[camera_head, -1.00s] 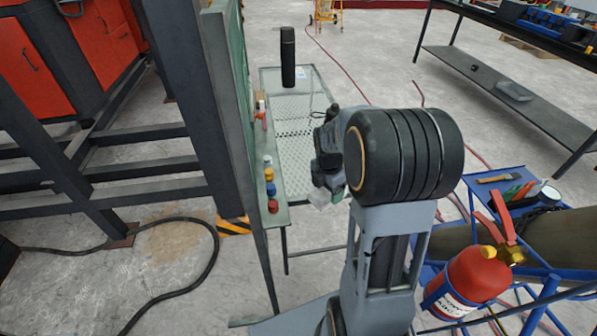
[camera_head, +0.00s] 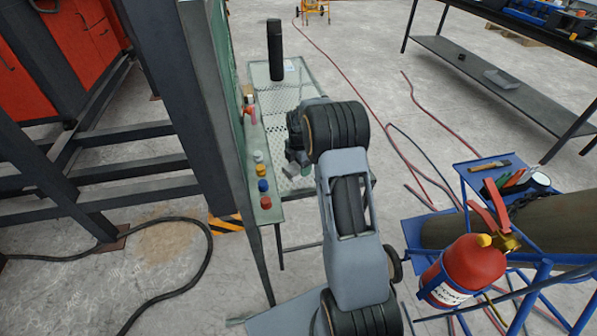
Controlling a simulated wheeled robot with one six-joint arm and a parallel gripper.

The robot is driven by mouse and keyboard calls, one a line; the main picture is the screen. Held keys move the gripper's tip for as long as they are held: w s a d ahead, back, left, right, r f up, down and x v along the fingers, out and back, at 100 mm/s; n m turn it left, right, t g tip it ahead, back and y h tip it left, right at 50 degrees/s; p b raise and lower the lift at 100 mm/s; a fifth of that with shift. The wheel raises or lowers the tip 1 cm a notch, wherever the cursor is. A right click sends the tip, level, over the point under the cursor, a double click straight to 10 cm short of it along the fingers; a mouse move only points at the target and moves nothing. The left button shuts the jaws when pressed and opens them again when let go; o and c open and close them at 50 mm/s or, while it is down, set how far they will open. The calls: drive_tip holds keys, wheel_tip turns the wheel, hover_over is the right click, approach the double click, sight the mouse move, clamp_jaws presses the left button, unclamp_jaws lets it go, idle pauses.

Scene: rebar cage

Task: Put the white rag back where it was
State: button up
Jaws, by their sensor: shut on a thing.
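My gripper (camera_head: 295,163) is left of my dark wrist joint, over the near part of the perforated metal table (camera_head: 268,97). It is shut on the white rag, which shows only as a small pale patch (camera_head: 291,170) at the fingertips. The rest of the rag is hidden by the gripper and wrist. I cannot tell whether the rag touches the table.
A narrow ledge (camera_head: 271,215) with small yellow, blue and red items runs beside the green board, left of my gripper. A black cylinder (camera_head: 275,50) stands on the table's far end. A blue cart with a fire extinguisher (camera_head: 468,268) is at right.

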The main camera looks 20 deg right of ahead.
sight(299, 170)
drive_tip(key=shift+w+f, duration=0.4)
drive_tip(key=shift+f, duration=1.6)
drive_tip(key=o, duration=0.8)
